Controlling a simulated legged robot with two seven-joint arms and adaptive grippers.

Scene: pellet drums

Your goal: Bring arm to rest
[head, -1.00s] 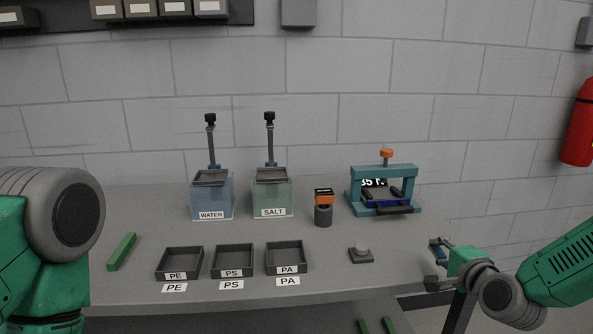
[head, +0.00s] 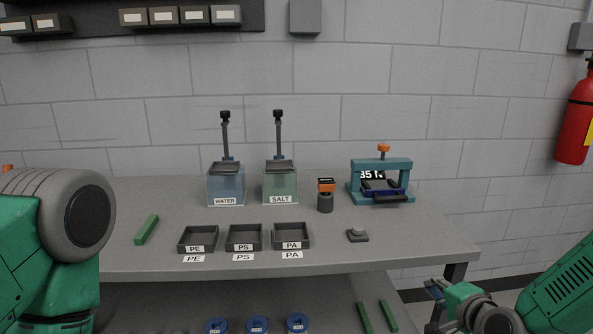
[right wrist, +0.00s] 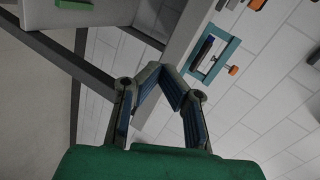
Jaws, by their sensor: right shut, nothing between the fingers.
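My right gripper (head: 432,291) is low at the right of the head view, off the table's (head: 330,262) right front corner and apart from it. In the right wrist view its fingers (right wrist: 163,80) meet at the tips, shut and empty. My left arm shows at the left edge of the head view, but its gripper is out of the picture.
A green bar (head: 147,229) lies left. Blue spools (head: 257,325) are below.

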